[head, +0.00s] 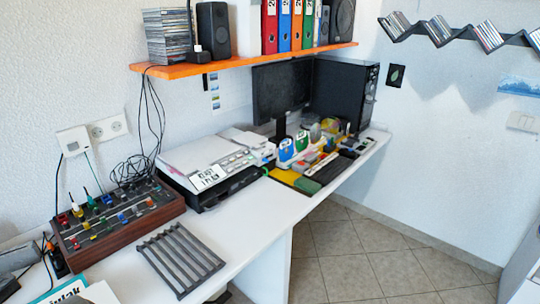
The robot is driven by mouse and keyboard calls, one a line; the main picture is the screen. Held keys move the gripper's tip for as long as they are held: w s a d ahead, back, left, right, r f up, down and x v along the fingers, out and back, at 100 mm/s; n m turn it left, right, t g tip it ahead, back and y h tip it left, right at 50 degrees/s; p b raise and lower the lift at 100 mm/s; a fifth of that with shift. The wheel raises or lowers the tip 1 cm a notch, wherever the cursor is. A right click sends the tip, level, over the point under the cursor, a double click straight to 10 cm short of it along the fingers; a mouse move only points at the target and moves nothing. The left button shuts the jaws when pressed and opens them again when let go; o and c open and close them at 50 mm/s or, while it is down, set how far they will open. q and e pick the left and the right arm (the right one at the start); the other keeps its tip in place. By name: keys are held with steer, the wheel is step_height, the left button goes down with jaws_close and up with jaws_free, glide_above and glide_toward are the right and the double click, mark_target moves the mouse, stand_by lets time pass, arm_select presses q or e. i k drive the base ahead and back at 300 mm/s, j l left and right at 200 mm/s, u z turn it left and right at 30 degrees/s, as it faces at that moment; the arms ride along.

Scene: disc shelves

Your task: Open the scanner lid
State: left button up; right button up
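The scanner (215,190) stands on the white desk against the wall, left of the monitor. It has a dark lower body and a light grey-white top. Its flat lid (193,155) appears to lie down on the body, with a strip of buttons and a small label along the front side. The lid's far edge and hinge are hard to make out. Neither of my grippers shows in the head view.
A mixer (115,222) with coloured knobs and cables sits left of the scanner. A dark slatted rack (180,260) lies in front. An orange shelf (245,60) holding discs, speakers and binders hangs above. A monitor (283,92) and coloured items stand right. Tiled floor (370,250) is clear.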

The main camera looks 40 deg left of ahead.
mark_target(198, 154)
steer(key=i+l+u, duration=0.1)
steer(key=i+u, duration=0.2)
steer(key=i, duration=0.15)
steer(key=i+l+u, duration=0.2)
steer(key=i+u, duration=0.15)
steer(key=i+l+u, duration=0.3)
steer(key=i, duration=0.25)
